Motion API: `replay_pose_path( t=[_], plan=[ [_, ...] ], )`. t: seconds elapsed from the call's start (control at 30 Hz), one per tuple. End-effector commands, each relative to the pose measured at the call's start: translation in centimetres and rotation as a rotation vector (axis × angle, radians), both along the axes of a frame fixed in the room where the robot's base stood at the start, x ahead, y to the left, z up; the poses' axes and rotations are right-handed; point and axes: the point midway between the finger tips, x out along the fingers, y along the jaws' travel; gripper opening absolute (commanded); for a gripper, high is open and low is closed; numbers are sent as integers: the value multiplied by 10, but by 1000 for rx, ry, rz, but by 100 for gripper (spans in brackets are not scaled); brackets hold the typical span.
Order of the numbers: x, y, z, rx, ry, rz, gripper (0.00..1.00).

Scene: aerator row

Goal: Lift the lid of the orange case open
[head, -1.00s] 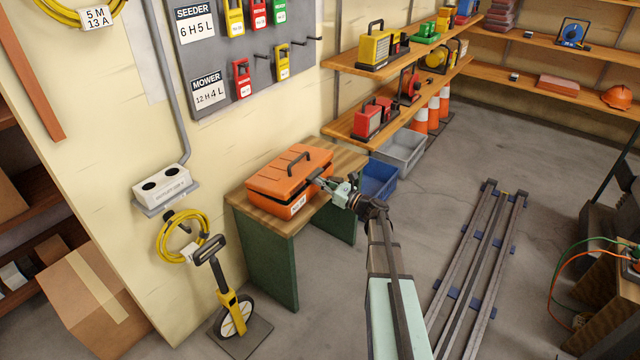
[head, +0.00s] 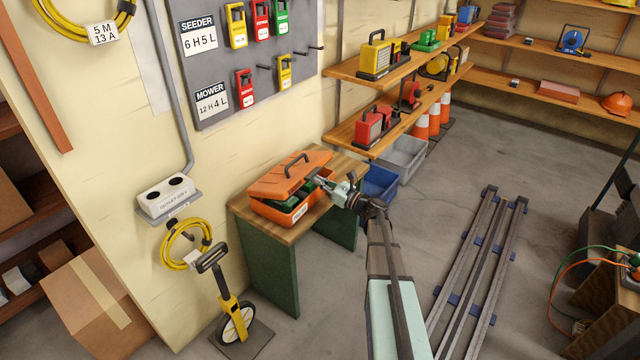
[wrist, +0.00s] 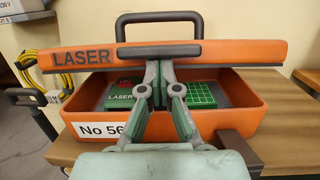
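The orange case (head: 285,205) sits on the small workbench with its lid (head: 290,174) partly raised and tilted. In the wrist view the lid's front edge (wrist: 225,54), marked LASER, is well above the case's front wall (wrist: 240,122), and a black handle (wrist: 158,18) is on top. Green contents show inside. My gripper (head: 322,177) is at the case's front; in the wrist view its fingertips (wrist: 159,72) are close together just under the lid's front edge. Nothing is visible clasped between them. Contact with the lid is partly hidden.
The workbench (head: 247,217) has bare wood around the case. A blue bin (head: 380,183) and a grey bin (head: 404,158) stand beside it on the floor. An outlet box (head: 165,196) and a yellow cable (head: 184,243) are on the wall at left.

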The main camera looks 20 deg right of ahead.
Motion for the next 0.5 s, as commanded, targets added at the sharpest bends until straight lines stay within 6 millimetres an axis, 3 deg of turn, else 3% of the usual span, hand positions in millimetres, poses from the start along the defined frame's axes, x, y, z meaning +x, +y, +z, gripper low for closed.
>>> replay_pose_path(
  t=[0.5],
  plan=[
    [2,2,9,0,-1,1,0]
  ],
)
